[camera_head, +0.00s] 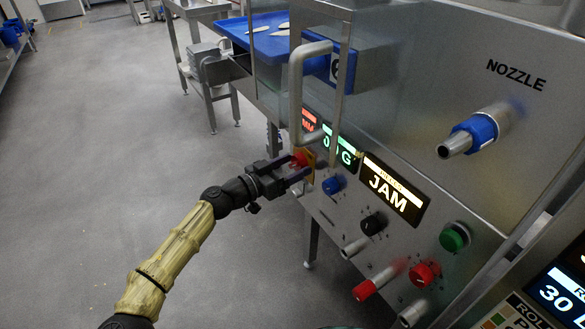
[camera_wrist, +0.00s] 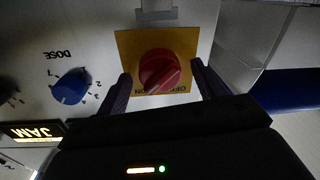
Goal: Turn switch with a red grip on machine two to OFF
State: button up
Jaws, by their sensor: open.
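The switch with a red grip (camera_wrist: 161,70) sits on a yellow plate (camera_wrist: 127,46) on the machine's steel front. In the wrist view its ridge is slanted, with the lower end toward the ON label; an OFF label, partly hidden, is at the lower right. In the head view the red grip (camera_head: 299,158) shows at my fingertips. My gripper (camera_head: 297,172) is open. In the wrist view its two fingers (camera_wrist: 160,86) stand left and right of the red grip, with visible gaps; I cannot tell how deep they reach.
A blue DOSE knob (camera_wrist: 70,87) is left of the switch in the wrist view. A lit JAM display (camera_head: 394,190), black knob (camera_head: 373,224), green button (camera_head: 454,238) and red knob (camera_head: 424,273) share the panel. A metal handle (camera_head: 296,92) juts out above my gripper. Floor at left is clear.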

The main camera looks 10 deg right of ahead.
jog(key=shift+c, duration=0.2)
jog(key=shift+s, duration=0.1)
jog(key=c, duration=0.9)
